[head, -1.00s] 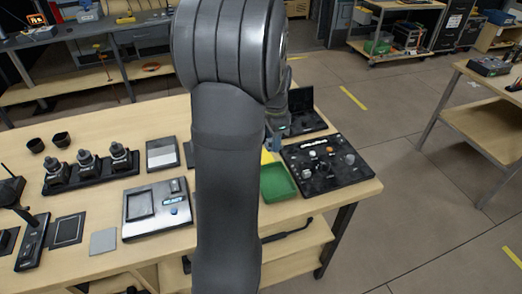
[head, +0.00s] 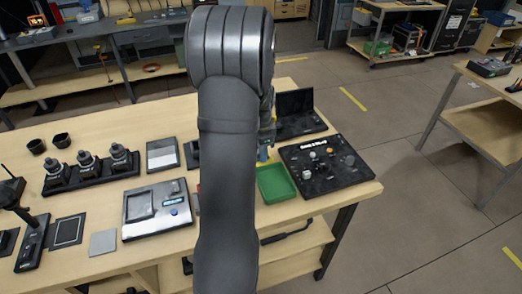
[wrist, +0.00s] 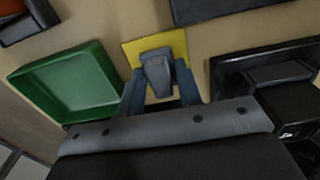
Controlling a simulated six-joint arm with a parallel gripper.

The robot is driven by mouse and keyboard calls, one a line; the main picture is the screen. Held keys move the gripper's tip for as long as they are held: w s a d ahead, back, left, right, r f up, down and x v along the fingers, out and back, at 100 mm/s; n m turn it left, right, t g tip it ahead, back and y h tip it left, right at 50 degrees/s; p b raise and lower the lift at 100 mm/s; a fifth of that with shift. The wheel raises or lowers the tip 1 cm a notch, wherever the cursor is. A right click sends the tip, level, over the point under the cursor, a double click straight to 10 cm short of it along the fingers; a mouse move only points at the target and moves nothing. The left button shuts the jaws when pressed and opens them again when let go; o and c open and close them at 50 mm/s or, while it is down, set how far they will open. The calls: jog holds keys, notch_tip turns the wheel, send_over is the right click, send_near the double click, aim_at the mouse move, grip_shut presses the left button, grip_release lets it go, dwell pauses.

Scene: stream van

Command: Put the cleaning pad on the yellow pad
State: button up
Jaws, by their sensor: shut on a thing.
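My gripper (wrist: 158,85) is shut on a small grey block-like thing (wrist: 157,70), which I take to be the cleaning pad. The yellow pad (wrist: 178,42) lies on the table right behind the held pad in the wrist view, and the held pad covers its middle. I cannot tell whether the two touch. In the head view my arm hides most of the gripper, the cleaning pad and the yellow pad.
A green tray (head: 289,194) lies close by; it fills the left of the wrist view (wrist: 30,83). A black control panel (head: 318,180) with knobs and an open laptop (head: 297,105) stand at the table's right end. A grey scale-like device (head: 180,219) is left of my arm.

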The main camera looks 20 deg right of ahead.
jog(key=o, duration=0.9)
jog(key=shift+f, duration=0.1)
notch_tip(320, 180, up, 12)
jog(key=shift+r, duration=0.15)
notch_tip(320, 180, down, 13)
jog(key=shift+r, duration=2.4)
jog(key=shift+f, duration=0.1)
